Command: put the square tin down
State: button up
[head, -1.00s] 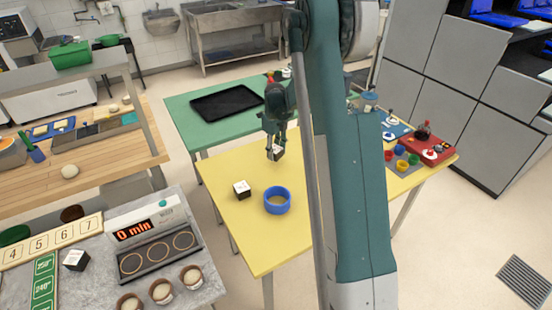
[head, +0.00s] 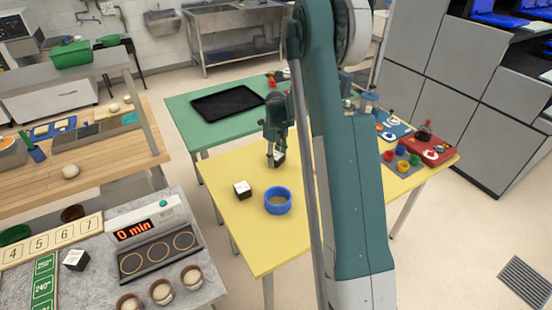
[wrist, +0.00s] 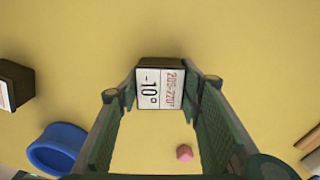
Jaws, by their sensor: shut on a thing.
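The square tin, a dark box with a white printed top reading "-10°" and "205-220°", is between the fingers of my gripper (head: 276,155). The tin (head: 279,161) is partly hidden by the fingers in the head view. In the wrist view the tin (wrist: 160,88) shows at the tips of my gripper (wrist: 163,95), which is shut on it. The tin is over the yellow table (head: 235,220), at or just above its surface; I cannot tell whether it touches. It looks about upright.
A similar dark box with a white top (head: 242,189) and a blue ring (head: 277,201) stand nearby on the yellow table. A small pink piece (wrist: 184,153) lies near the tin. Trays with coloured cups (head: 402,160) are at right. The left front of the table is clear.

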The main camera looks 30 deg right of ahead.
aim_at(276, 155)
jog(key=shift+f, duration=0.2)
jog(key=o, duration=1)
jog(key=shift+r, duration=0.2)
notch_tip(276, 155, up, 12)
jog(key=p, duration=0.1)
dwell(0.5)
